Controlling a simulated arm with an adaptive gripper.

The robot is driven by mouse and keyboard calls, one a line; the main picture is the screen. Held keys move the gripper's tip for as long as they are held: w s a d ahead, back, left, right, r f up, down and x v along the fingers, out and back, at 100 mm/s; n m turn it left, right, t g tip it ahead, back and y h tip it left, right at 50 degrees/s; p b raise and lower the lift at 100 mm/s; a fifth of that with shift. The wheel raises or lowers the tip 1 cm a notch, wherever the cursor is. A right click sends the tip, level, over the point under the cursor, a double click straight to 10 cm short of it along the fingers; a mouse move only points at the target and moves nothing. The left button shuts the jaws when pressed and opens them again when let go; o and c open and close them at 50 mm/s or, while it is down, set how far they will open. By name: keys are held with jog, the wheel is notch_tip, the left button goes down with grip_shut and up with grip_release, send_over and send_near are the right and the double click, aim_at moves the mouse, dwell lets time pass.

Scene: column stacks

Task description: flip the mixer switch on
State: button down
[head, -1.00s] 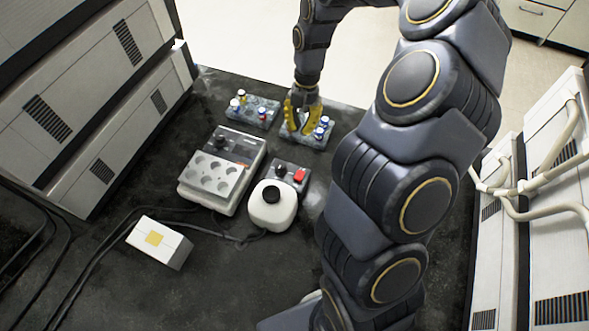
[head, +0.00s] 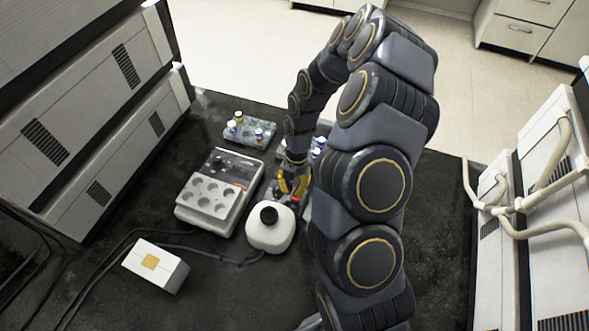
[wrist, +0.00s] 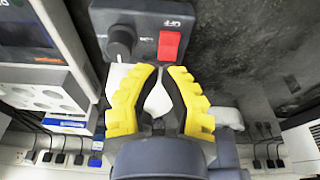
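The mixer's red switch (wrist: 169,45) sits beside a black knob (wrist: 119,43) on a dark grey control box (wrist: 145,22) in the wrist view. A label beside the switch appears to read OFF, upside down. My gripper (wrist: 161,70) has its yellow fingertips drawn nearly together, just short of the switch in that view, with nothing held between them. I cannot tell whether they touch the box. In the head view my gripper (head: 291,190) points down over the box and hides most of it. Only a bit of red shows below the fingers.
Vial racks (head: 250,133) lie behind. A white box (head: 155,266) and cables lie at front left.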

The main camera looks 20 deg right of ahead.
jog(key=shift+x, duration=0.85)
jog(key=shift+f, duration=0.2)
jog(key=shift+s+a+f, duration=0.1)
jog(key=shift+w+d, duration=0.55)
jog(key=shift+r, duration=0.25)
